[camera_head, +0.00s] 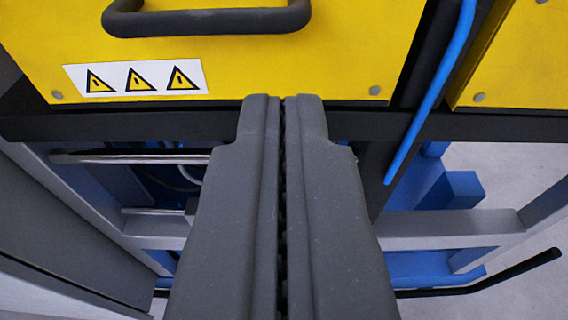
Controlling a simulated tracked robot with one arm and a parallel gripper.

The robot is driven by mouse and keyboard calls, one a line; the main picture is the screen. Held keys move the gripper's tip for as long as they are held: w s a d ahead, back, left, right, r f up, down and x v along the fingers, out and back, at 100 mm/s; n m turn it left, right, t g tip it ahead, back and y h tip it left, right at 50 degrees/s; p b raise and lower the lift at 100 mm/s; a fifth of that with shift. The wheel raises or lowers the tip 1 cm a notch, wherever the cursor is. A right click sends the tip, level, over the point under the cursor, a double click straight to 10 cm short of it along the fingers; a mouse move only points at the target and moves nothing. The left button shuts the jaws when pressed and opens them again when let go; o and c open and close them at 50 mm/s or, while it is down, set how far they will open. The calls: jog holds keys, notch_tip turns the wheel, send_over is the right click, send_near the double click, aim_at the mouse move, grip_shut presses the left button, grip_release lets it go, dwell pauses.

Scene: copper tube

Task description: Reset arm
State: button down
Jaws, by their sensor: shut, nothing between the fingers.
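My gripper (283,104) reaches up the middle of the head view, its two dark grey fingers pressed together with only a thin line between them. It is shut and holds nothing. The fingertips overlap the lower edge of a yellow panel (360,45) in the picture. I cannot tell whether they touch it. No copper tube can be made out for certain.
The panel has a black handle (208,22) and a warning label (135,78). A blue tube (430,95) runs down on the right beside a second yellow panel (525,55). Below are grey frame bars (450,225), blue parts (450,188) and a black rod (500,285).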

jog(key=a+r+p, duration=0.3)
jog(key=r+p, duration=1.1)
jog(key=r, duration=2.4)
jog(key=shift+s+r+n+y+p, duration=0.15)
jog(key=shift+s+n+y+p, duration=0.15)
jog(key=shift+s+y+p, duration=0.1)
jog(key=shift+a, duration=0.1)
